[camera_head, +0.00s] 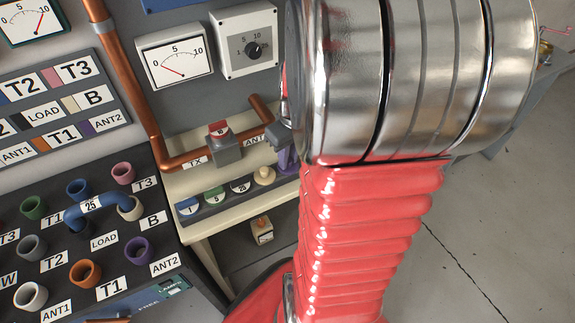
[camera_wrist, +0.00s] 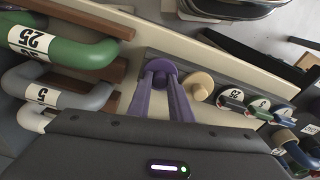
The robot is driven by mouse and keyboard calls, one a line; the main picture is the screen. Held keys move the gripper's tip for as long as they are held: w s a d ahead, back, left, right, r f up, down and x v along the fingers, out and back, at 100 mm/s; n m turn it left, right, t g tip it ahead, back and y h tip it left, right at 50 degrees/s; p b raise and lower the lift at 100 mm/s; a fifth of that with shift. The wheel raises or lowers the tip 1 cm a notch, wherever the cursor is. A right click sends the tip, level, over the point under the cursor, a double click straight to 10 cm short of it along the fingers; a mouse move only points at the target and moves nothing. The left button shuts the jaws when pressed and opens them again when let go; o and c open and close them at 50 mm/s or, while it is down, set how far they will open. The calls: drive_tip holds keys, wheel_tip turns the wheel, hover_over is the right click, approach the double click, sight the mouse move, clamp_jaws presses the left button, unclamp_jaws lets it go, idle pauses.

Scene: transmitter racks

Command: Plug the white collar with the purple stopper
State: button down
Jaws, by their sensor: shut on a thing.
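The purple stopper (camera_wrist: 161,70) is at the end of the pale shelf's grey strip in the wrist view, beside the cream stopper (camera_wrist: 199,86). My gripper (camera_wrist: 163,80) is shut on it, with its two fingers close together. I cannot tell whether the stopper is seated or lifted. In the head view, a purple part (camera_head: 287,158) shows at the strip's right end, mostly behind my arm. The white collar (camera_head: 30,296) is at the lower left of the dark panel, beside the ANT1 label. Its mouth looks open and empty.
Other coloured collars stand on the panel, including a purple one (camera_head: 138,250). A blue link marked 25 (camera_head: 92,206) bridges two sockets. Numbered stoppers (camera_head: 214,197) line the strip. Copper pipes (camera_head: 120,70) run above the shelf. Grey floor lies open at right.

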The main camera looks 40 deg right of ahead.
drive_tip(key=shift+r, duration=0.1)
wheel_tip(320, 180, up, 10)
idle(0.6)
idle(0.5)
